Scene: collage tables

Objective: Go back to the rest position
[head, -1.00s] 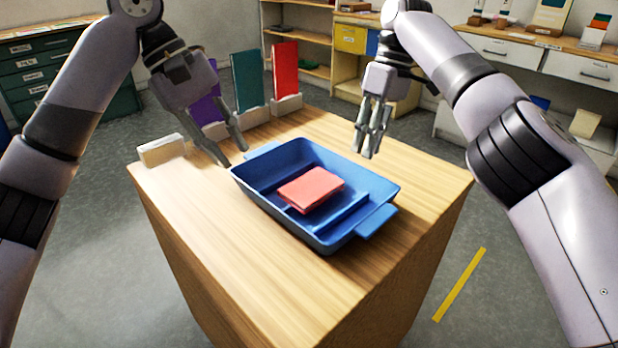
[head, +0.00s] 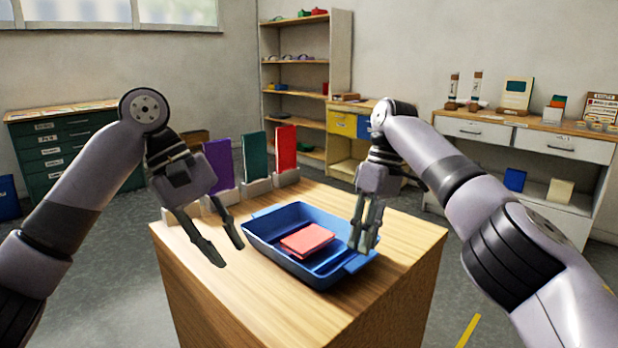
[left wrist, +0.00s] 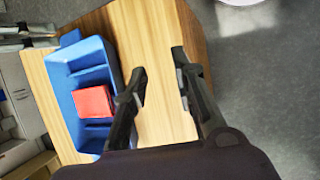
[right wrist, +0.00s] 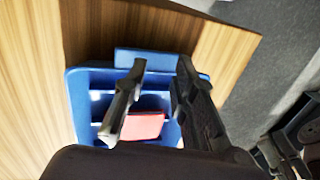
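My left gripper (head: 231,256) is open and empty above the table's near left part, left of the blue tray (head: 262,243). Its parted fingers also show in the left wrist view (left wrist: 160,72). My right gripper (head: 364,245) hangs over the tray's right end and hides part of it. Its fingers stand apart with nothing between them in the right wrist view (right wrist: 162,75). A red block (head: 307,240) lies flat in the tray; it also shows in the left wrist view (left wrist: 93,101) and the right wrist view (right wrist: 143,126).
Purple (head: 219,165), green (head: 255,158) and red (head: 286,148) panels stand in holders along the back of the wooden table (head: 210,300). The table's near surface is clear. A shelf (head: 300,60), a green cabinet (head: 62,150) and a white counter (head: 520,140) stand further back.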

